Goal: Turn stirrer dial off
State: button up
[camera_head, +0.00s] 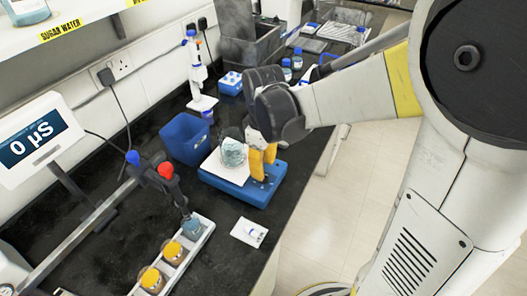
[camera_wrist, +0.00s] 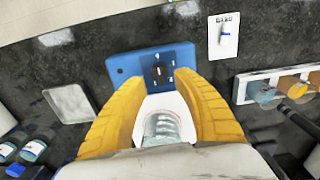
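The stirrer (camera_head: 240,193) is a blue base with a white square plate (camera_head: 225,173) on the dark bench. A clear beaker (camera_head: 233,152) with bluish contents stands on the plate. In the wrist view, the beaker (camera_wrist: 165,128) shows between my fingers, and the stirrer (camera_wrist: 122,66) lies beyond it. My gripper (camera_head: 263,162) has yellow fingers pointing down over the stirrer. In the wrist view, my gripper (camera_wrist: 159,80) is open, with fingertips on either side of the dial panel. Fingertip contact cannot be told.
A blue bin (camera_head: 186,138) stands left of the stirrer. A white rack (camera_head: 175,258) with several jars is in the foreground, below a probe arm. A small white card (camera_head: 249,232) lies near the bench edge.

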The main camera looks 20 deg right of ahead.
notch_tip(320, 180, up, 9)
jog(key=shift+f, duration=0.2)
jog(key=s+m+t+b, duration=0.1)
jog(key=s+m+t, duration=0.6)
jog(key=s+m, duration=0.1)
jog(key=shift+s+f+b, duration=0.15)
jog(key=shift+s+b, duration=0.15)
jog(key=shift+s, duration=0.35)
dwell(1.4)
